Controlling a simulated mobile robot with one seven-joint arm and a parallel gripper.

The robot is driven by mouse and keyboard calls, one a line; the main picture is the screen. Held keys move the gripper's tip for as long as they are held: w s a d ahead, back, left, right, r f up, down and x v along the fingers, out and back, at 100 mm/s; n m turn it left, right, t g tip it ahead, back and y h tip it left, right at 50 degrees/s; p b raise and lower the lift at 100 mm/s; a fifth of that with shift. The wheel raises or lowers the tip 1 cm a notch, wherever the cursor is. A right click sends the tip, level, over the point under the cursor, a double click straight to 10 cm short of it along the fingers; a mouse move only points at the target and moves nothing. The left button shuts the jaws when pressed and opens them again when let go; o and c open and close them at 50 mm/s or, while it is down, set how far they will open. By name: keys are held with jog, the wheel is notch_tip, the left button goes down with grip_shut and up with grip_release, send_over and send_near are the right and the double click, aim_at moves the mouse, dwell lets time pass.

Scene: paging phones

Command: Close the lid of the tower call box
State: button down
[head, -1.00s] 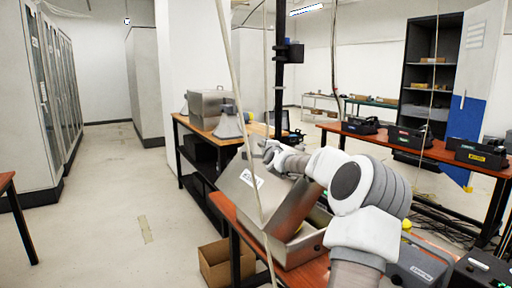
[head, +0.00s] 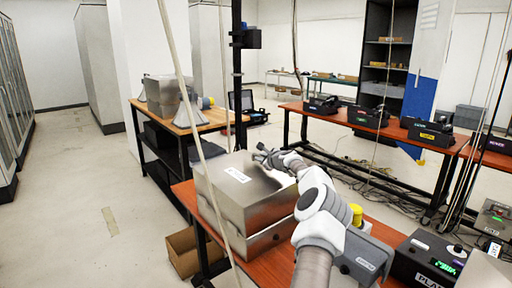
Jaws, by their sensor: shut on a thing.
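The tower call box is a metal case with a white label on its lid (head: 215,190), and it stands on the red-brown table (head: 290,265). The lid lies over the lower body (head: 265,240) and looks down or very nearly down; a seam shows between them. My gripper (head: 262,157) is at the far top edge of the lid, reaching in from the right. Its fingers are small in view and look closed at the lid's edge. The inside of the box is hidden.
A yellow-topped item (head: 358,215) and grey and black boxes stand right of the call box. An open cardboard box (head: 182,250) is on the floor at left. A pale cable (head: 185,85) hangs in front. Another table (head: 385,135) with black cases stands behind.

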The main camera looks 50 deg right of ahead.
jog(key=shift+s+d+f+p, duration=0.15)
jog(key=shift+d+f+p, duration=0.2)
jog(key=shift+d+f, duration=0.1)
jog(key=shift+f, duration=0.1)
jog(key=c, duration=0.9)
grip_release()
jog(key=shift+d+f, duration=0.1)
jog(key=shift+f, duration=0.05)
jog(key=shift+o, duration=0.2)
notch_tip(320, 180, up, 6)
jog(key=b, duration=0.3)
send_over(284, 182)
jog(key=shift+f, duration=0.15)
